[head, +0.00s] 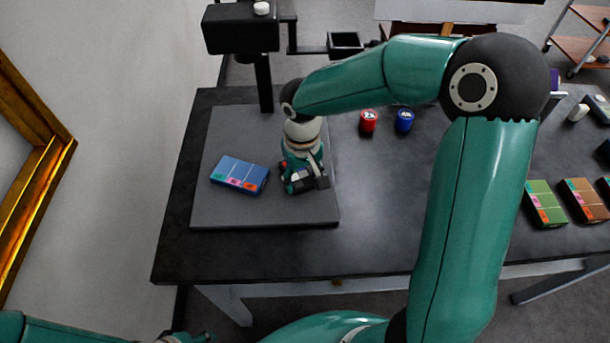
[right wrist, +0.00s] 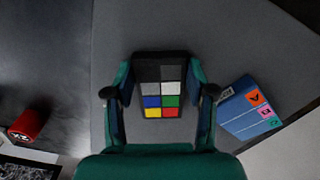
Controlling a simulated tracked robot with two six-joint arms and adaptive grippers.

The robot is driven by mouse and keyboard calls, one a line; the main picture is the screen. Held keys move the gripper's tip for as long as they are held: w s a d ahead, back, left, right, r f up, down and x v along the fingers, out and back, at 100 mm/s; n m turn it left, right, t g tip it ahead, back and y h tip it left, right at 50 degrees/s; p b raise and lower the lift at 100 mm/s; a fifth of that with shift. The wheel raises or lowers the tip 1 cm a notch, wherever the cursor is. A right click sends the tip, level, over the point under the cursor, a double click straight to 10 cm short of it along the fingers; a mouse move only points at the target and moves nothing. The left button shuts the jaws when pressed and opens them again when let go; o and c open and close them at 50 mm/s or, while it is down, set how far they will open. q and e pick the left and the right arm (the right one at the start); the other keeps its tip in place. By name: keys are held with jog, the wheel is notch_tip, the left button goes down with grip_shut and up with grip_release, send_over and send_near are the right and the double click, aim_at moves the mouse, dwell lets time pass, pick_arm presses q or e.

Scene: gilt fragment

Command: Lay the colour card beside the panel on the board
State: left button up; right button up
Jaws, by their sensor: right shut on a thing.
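The colour card (right wrist: 162,73), dark with grey, white, blue, green, yellow and red patches, sits between the two fingers of my right gripper (right wrist: 161,98) in the right wrist view. In the head view my right gripper (head: 304,180) points down over the right part of the grey board (head: 255,212), shut on the card, which it mostly hides. I cannot tell whether the card touches the board. The blue panel (head: 240,171) with coloured labels lies on the board, left of the gripper and apart from it; it also shows in the right wrist view (right wrist: 248,106). My left gripper (head: 188,337) is barely in view at the bottom edge.
A black camera-like box (head: 240,28) on a post (head: 264,85) stands at the board's back. A red pot (head: 368,120) and a blue pot (head: 404,119) stand right of the board. Green (head: 544,203) and brown (head: 583,200) boxes lie at the right. The board's front strip is clear.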

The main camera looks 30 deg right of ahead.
aim_at(302, 181)
jog(key=o, duration=1.3)
jog(key=shift+f, duration=0.1)
jog(key=shift+c, duration=0.2)
notch_tip(302, 181, up, 12)
